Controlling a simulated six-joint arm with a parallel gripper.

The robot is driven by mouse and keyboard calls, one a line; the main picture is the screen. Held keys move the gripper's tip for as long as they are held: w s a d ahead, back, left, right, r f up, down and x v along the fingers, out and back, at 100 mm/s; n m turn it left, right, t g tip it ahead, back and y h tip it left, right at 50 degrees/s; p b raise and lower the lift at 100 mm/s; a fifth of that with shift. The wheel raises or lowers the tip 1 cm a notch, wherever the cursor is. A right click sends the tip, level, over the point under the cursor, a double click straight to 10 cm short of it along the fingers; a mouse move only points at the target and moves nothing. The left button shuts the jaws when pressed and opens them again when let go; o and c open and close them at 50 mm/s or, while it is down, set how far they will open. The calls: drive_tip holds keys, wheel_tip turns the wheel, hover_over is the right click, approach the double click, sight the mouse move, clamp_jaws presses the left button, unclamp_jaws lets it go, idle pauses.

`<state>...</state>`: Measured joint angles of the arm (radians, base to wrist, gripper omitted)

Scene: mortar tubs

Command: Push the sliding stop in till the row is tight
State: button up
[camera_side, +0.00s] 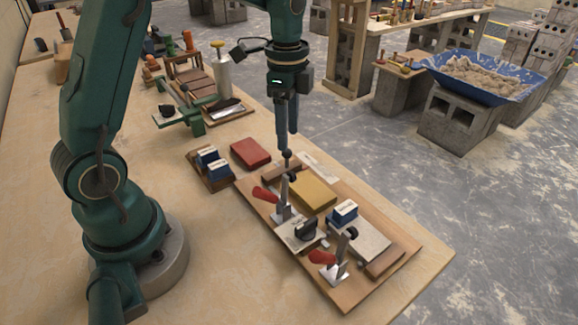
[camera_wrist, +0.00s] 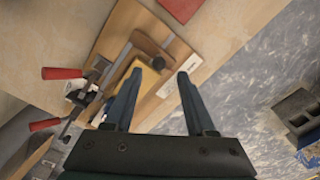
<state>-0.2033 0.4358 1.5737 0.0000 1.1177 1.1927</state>
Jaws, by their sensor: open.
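A brown wooden bar (camera_side: 274,175), apparently the sliding stop, lies across the far end of a wooden board (camera_side: 405,240). It also shows in the wrist view (camera_wrist: 153,48). In the row beyond it are a yellow block (camera_side: 313,192), a grey tile (camera_side: 360,240) and a brown end block (camera_side: 385,263). The spacing between pieces is hard to judge. My gripper (camera_side: 287,148) is above the bar's end, pointing down; I cannot tell whether it touches. In the wrist view my gripper (camera_wrist: 171,70) has its fingers apart with nothing between them, partly hiding the yellow block (camera_wrist: 122,76).
Two red-handled clamps (camera_side: 281,212) (camera_side: 334,268) stand along the board's near side. A blue-and-white block (camera_side: 344,211) sits by the grey tile. A red block (camera_side: 250,153) and a small tray (camera_side: 223,181) lie beside the board. A blue mortar tub (camera_side: 480,88) stands off the table.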

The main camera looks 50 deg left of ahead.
sight(287, 152)
drive_tip(key=shift+s+f, duration=0.15)
drive_tip(key=shift+f, duration=2.65)
